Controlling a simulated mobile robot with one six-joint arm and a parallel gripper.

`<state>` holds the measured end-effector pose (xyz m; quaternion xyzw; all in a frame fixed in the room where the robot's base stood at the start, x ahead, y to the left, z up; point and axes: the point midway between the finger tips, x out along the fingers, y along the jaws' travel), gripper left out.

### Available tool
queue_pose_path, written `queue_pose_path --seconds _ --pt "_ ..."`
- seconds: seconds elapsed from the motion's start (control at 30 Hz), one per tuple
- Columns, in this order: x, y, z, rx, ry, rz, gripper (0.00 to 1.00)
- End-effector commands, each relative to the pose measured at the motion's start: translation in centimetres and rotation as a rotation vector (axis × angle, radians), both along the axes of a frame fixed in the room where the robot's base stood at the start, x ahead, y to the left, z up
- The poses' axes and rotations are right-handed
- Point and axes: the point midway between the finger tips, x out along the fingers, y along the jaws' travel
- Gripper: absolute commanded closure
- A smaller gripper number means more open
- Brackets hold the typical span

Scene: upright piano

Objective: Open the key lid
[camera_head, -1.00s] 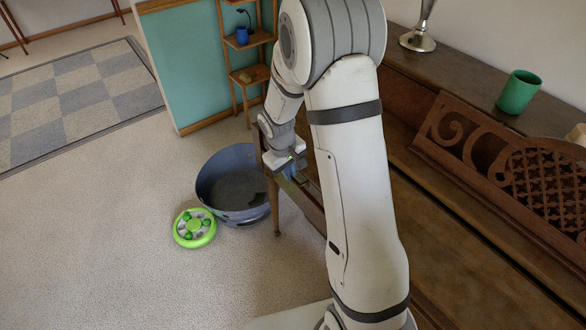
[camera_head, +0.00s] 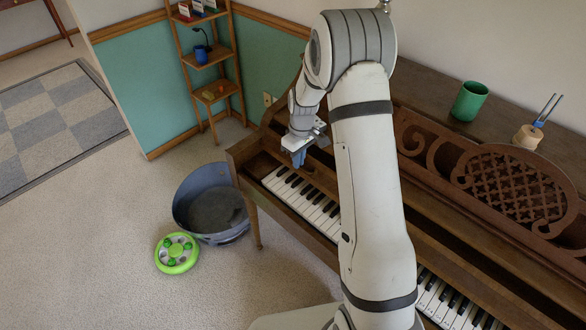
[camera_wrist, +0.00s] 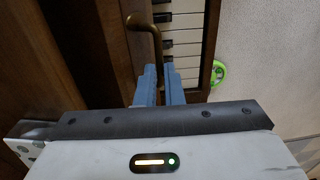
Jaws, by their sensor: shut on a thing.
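The upright piano's white and black keys (camera_head: 301,199) are uncovered to the left and right of my arm. They also show in the wrist view (camera_wrist: 183,22). The key lid (camera_wrist: 112,45) is the brown wood panel beside the keys, and it stands open behind them. A curved brass handle (camera_wrist: 155,30) sits on it. My gripper (camera_head: 299,160) is over the far-left end of the keyboard. In the wrist view its blue fingers (camera_wrist: 159,80) are shut at the handle's end. The exact contact is partly hidden. My arm hides the middle of the keyboard.
A green cup (camera_head: 469,101) and a wooden pot with sticks (camera_head: 527,137) stand on the piano top, behind the carved music stand (camera_head: 512,185). A grey-blue tub (camera_head: 187,190) and a green toy (camera_head: 176,253) are on the carpet. A wooden shelf (camera_head: 207,60) stands behind.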

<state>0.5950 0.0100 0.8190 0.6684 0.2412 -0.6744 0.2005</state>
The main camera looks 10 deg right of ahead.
Motion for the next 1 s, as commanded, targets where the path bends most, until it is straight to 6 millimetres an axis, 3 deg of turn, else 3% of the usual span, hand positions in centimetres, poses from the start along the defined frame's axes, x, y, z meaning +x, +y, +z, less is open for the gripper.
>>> queue_pose_path --seconds 0.3,0.77,0.8,0.87,1.0 --pt "1.4 -1.8 0.1 -0.002 0.007 0.009 1.0" --pt "1.2 -2.0 -0.2 -0.001 0.017 0.013 1.0" --pt "1.2 -2.0 -0.2 -0.002 0.018 0.013 0.89" --pt "1.3 -2.0 -0.2 -0.002 0.016 0.013 0.84" --pt "1.3 -1.9 -0.1 -0.001 0.013 0.013 0.83"
